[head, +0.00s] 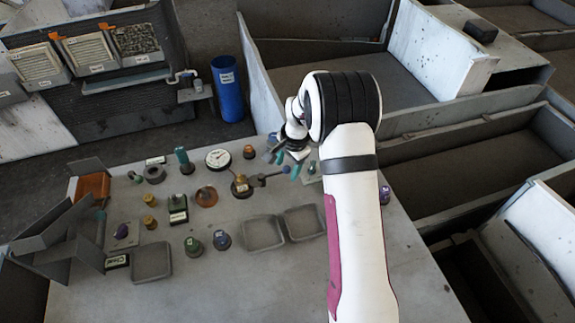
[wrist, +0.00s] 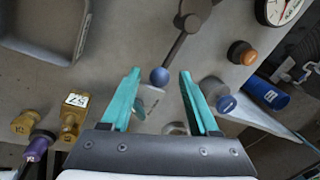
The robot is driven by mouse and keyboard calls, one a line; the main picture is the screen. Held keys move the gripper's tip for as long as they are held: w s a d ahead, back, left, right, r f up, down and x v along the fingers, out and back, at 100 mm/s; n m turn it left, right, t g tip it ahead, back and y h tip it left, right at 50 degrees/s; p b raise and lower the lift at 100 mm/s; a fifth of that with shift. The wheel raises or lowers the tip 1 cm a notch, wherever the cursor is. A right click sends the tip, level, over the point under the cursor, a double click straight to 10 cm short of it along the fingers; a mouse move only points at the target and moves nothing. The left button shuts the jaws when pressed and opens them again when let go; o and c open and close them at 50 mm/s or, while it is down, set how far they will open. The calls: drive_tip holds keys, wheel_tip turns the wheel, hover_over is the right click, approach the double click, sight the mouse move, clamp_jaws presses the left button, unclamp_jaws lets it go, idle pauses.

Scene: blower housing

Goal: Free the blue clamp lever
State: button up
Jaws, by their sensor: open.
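The clamp lever is a dark bar (wrist: 180,48) ending in a blue ball (wrist: 159,77). In the head view the bar (head: 263,180) runs right from a brass-coloured base (head: 241,187) on the grey table, toward my gripper. My gripper (wrist: 159,74) is open, with teal fingers on either side of the blue ball in the wrist view. I cannot tell whether either finger touches it or how far above it they are. In the head view my gripper (head: 283,164) is at the bar's right end, and the ball is hard to make out there.
A dial gauge (head: 218,158) and an orange-topped knob (head: 249,151) stand behind the lever. Shallow grey trays (head: 264,233) lie in front. Bare table lies at the front.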

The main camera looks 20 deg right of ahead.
clamp_jaws()
drive_tip(key=shift+r, duration=0.1)
idle(1.2)
